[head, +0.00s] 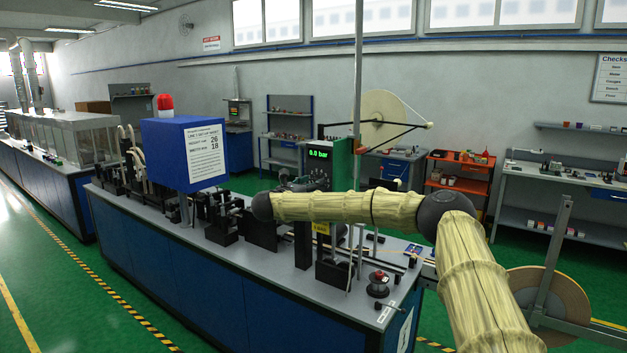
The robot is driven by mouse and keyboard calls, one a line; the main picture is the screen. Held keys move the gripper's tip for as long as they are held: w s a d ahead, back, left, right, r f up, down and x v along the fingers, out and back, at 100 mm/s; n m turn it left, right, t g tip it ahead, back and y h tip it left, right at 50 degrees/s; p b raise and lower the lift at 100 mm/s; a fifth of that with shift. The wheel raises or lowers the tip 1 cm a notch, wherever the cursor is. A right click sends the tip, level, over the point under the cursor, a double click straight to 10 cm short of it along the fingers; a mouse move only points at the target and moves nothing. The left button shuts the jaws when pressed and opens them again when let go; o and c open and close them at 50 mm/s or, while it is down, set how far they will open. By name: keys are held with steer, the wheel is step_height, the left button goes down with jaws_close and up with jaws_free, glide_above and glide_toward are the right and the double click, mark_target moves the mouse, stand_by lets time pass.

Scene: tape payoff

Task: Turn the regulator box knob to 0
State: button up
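The regulator box (343,165) is green, with a black display face (320,155) that reads 6.0 bar in green digits. It stands beyond the line bench, at the middle of the head view. My pale-sleeved arm (345,207) crosses in front of and below it, ending at the left in a dark rounded joint (262,207). Dark shapes just above the forearm, under the display, may be my gripper, but I cannot make out its fingers. I cannot make out the knob, its setting, or any contact.
A blue box with a printed notice (205,152) and a red lamp (166,103) stands on the grey bench (258,268). A red-topped black button (378,283) sits near its front end. A pale reel (385,118) stands behind. Green floor is clear at left.

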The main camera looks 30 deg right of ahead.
steer(key=shift+x, duration=0.8)
steer(key=shift+s, duration=0.1)
steer(key=c, duration=1)
steer(key=shift+c, duration=0.2)
